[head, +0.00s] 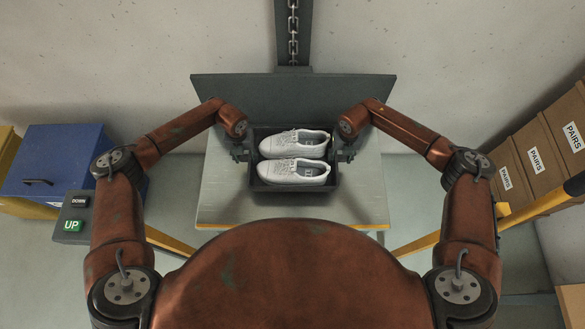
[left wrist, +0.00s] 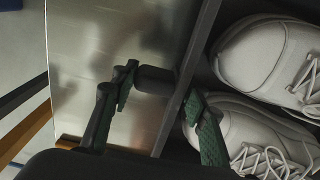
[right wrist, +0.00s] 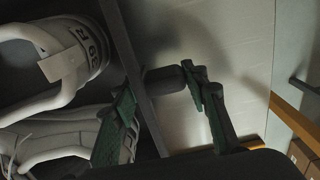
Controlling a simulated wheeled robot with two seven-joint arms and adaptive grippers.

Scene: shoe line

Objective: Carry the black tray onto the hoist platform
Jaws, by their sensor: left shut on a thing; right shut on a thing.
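The black tray (head: 294,187) holds a pair of white shoes (head: 293,171), lying side by side. It is over the grey metal hoist platform (head: 225,205); I cannot tell if it rests on the platform or hangs just above. My left gripper (head: 241,153) is shut on the tray's left wall, and one green finger is inside the tray in the left wrist view (left wrist: 165,105). My right gripper (head: 345,153) is shut on the tray's right wall, with a green finger inside it in the right wrist view (right wrist: 160,110).
A dark upright plate (head: 290,90) with a chain (head: 293,35) stands behind the platform. A button box with DOWN and UP (head: 73,222) and a blue box (head: 55,160) are at the left. Several cardboard boxes (head: 540,150) stand at the right. Yellow rails flank the platform.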

